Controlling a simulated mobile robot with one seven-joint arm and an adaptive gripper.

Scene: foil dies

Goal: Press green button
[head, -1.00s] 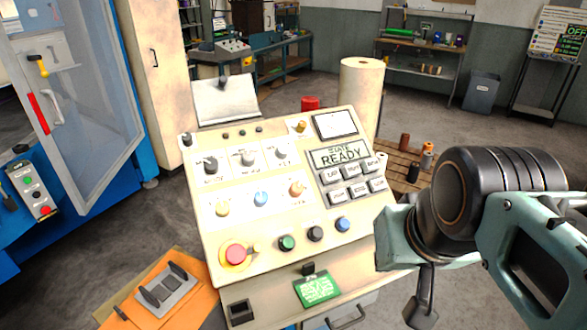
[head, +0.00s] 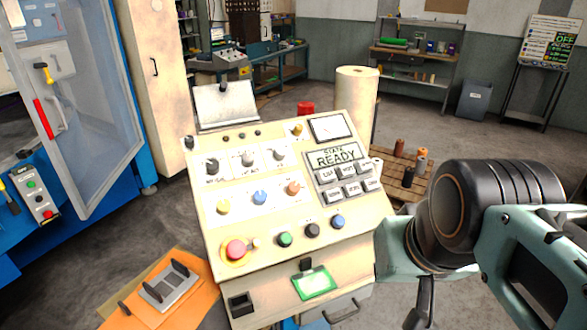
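The green button (head: 285,239) is a round, dark-rimmed push button on the lower row of the cream control console. It sits between the red mushroom button (head: 236,249) and a black button (head: 312,230), with a blue button (head: 338,222) further right. My gripper (head: 423,303) is at the lower right, partly cut off by the bottom edge. It is to the right of the console in the picture and apart from the green button. One dark finger-like part shows; its opening cannot be made out.
The console display (head: 337,158) reads READY above grey keys. A green-framed label (head: 314,283) is on the front face. Another small panel with a green button (head: 31,184) is at the far left. An orange board (head: 205,291) with a grey part lies at the lower left.

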